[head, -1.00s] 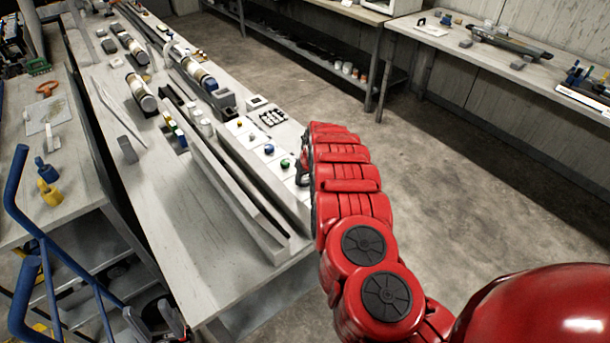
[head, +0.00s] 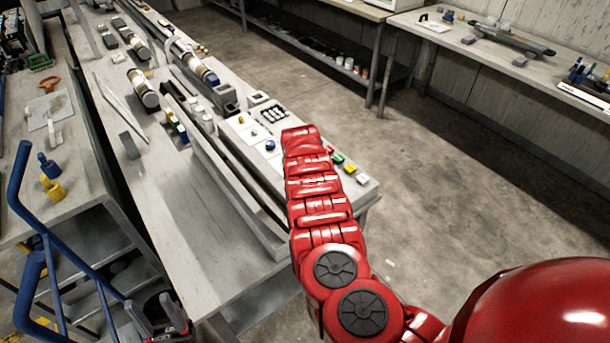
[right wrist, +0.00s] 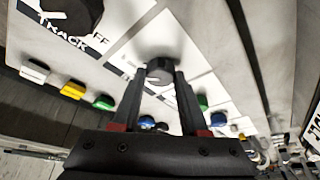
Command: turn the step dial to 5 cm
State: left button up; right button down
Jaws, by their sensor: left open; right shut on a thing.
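The white control panel (head: 369,189) lies along the right edge of the long bench. In the right wrist view a dark round knob (right wrist: 160,69) stands on a white plate of this panel. My right gripper (right wrist: 163,78) is shut on it, one finger on each side. The knob's scale and setting cannot be read. In the head view my red right arm hides the knob and right gripper. A larger dark dial (right wrist: 75,12) with "TRACK" and "OFF" lettering sits at the upper left of the wrist view. My left gripper (head: 160,312) is open at the lower left, away from the panel.
Red, green (head: 338,158), yellow and white buttons line the panel's outer edge. A blue button (head: 270,146) is left of my right arm. Long grey core trays (head: 225,165) run beside the panel. Open floor (head: 470,200) lies to the right.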

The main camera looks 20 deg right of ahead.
dwell(0.3)
jog(key=shift+c, duration=2.1)
grip_release()
jog(key=shift+a+r, duration=0.15)
jog(key=shift+r, duration=0.4)
jog(key=p+v, duration=1.2)
jog(key=v, duration=0.4)
jog(key=shift+r, duration=0.15)
jog(key=shift+s, duration=0.1)
